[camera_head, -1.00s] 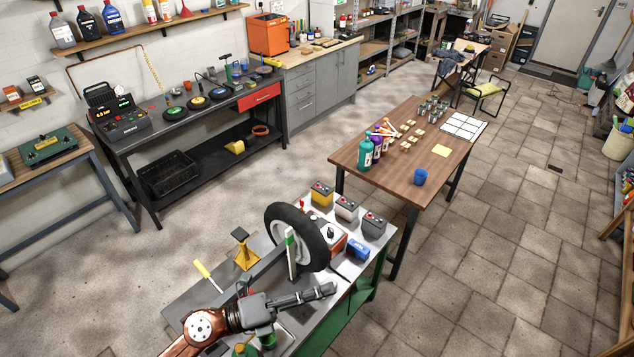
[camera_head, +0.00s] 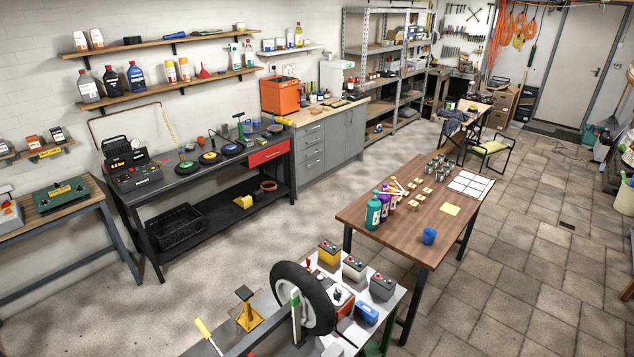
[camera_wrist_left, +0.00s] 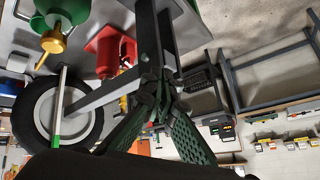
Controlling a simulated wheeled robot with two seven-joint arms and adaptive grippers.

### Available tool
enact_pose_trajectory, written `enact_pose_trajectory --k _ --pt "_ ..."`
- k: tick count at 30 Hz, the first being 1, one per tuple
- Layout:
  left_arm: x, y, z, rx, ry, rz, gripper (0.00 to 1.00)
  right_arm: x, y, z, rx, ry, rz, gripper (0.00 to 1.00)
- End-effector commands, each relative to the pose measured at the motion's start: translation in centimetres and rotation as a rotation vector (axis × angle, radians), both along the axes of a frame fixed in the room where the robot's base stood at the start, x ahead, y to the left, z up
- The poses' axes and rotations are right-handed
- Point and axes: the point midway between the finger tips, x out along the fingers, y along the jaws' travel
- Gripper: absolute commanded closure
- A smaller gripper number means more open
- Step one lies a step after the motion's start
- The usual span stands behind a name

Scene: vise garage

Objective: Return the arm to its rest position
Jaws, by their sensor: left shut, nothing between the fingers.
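My left gripper (camera_wrist_left: 158,90) shows in the left wrist view, with its dark ridged fingers together and nothing between them. It is above the metal workbench, seen at a steep tilt, and I cannot tell its height. The black-tyred wheel (camera_wrist_left: 38,103) is left of the fingers in that view, apart from them. In the head view the wheel (camera_head: 284,290) stands upright on the grey workbench (camera_head: 262,308) at the bottom. Neither my left nor my right gripper can be made out in the head view.
Batteries (camera_head: 354,268) and a yellow stand (camera_head: 247,312) are on the workbench around the wheel. A wooden table (camera_head: 385,225) stands behind. The floor (camera_head: 220,255) between benches is clear.

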Motion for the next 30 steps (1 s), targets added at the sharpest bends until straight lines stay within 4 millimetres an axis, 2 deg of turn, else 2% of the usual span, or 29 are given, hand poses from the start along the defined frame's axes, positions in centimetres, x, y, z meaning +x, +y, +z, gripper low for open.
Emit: enact_pose_trajectory --k 1,3,11,12,16,20,23,26,30 --pt "-1.8 -0.1 -1.3 -0.031 0.057 0.02 1.0 0.0 0.0 0.0 0.0 0.0 0.0 0.6" --pt "-4.0 -0.4 -2.8 -0.07 0.128 0.042 1.0 0.0 0.0 0.0 0.0 0.0 0.0 0.6" --pt "-11.6 -2.1 -6.6 -0.198 0.361 0.092 1.0 0.0 0.0 0.0 0.0 0.0 0.0 0.6" --pt "-10.9 -2.1 -8.2 -0.194 0.361 0.088 1.0 0.0 0.1 -0.3 0.001 0.0 0.0 0.6" --pt "-9.9 -2.1 -12.2 -0.194 0.373 0.083 1.0 -0.1 0.1 -0.7 0.001 0.001 -0.001 0.6" --pt "-9.4 -2.3 -16.8 -0.196 0.389 0.077 1.0 -0.1 0.1 -1.2 0.001 0.002 0.0 0.6" --pt "-9.2 -2.5 -21.0 -0.197 0.405 0.072 1.0 -0.1 0.1 -1.6 0.001 0.002 0.0 0.6" --pt "-9.6 -2.7 -26.2 -0.2 0.426 0.066 1.0 -0.2 0.1 -2.2 0.001 0.003 0.0 0.6" --pt "-11.1 -3.1 -34.8 -0.203 0.457 0.054 1.0 -0.3 0.1 -3.1 0.001 0.005 0.0 0.6"
